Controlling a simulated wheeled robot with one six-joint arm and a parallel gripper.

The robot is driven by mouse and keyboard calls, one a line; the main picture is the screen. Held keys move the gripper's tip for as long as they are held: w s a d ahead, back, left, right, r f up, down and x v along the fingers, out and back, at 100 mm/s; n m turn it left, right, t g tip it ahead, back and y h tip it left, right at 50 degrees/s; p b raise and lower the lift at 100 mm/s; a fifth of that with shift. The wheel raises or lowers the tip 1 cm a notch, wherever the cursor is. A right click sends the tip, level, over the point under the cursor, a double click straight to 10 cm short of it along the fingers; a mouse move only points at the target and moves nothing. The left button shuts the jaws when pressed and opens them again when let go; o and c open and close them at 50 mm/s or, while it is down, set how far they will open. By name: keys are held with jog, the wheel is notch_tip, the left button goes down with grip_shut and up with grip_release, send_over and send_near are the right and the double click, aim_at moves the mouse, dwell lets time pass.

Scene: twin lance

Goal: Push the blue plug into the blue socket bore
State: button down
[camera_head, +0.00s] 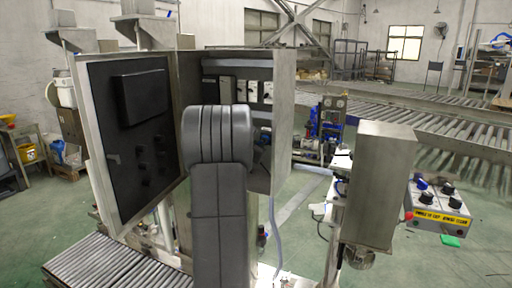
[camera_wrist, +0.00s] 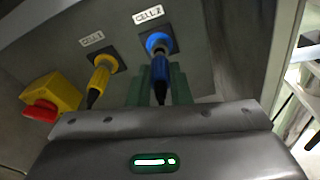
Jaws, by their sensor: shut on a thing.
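The blue plug (camera_wrist: 160,69) shows in the wrist view between the green fingers of my gripper (camera_wrist: 159,76), which is shut on it. Its dark rear end points toward the camera. Its front end is at the blue socket (camera_wrist: 157,41) on the grey panel, below the label CELL 2. The plug overlaps the lower part of the blue ring; I cannot tell how deep it sits in the bore. In the head view my arm covers the gripper, the plug and the socket.
A yellow plug (camera_wrist: 98,80) sits at the CELL 1 socket to the left. A red and yellow stop button (camera_wrist: 50,97) is further left. The open cabinet (camera_head: 285,115) has its door (camera_head: 130,140) swung left. A control box (camera_head: 438,208) stands at right.

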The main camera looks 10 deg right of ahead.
jog(key=shift+p+x, duration=0.3)
jog(key=shift+x, duration=0.75)
dwell(1.5)
jog(key=shift+r, duration=0.15)
jog(key=c, duration=1.1)
grip_release()
jog(key=shift+o, duration=0.2)
jog(key=b+v, duration=0.4)
jog(key=v, duration=0.9)
jog(key=shift+s+a, duration=0.15)
jog(key=shift+s, duration=0.15)
jog(key=shift+w, duration=0.1)
jog(key=p+x, duration=0.4)
jog(key=x, duration=0.9)
jog(key=shift+w+d, duration=0.2)
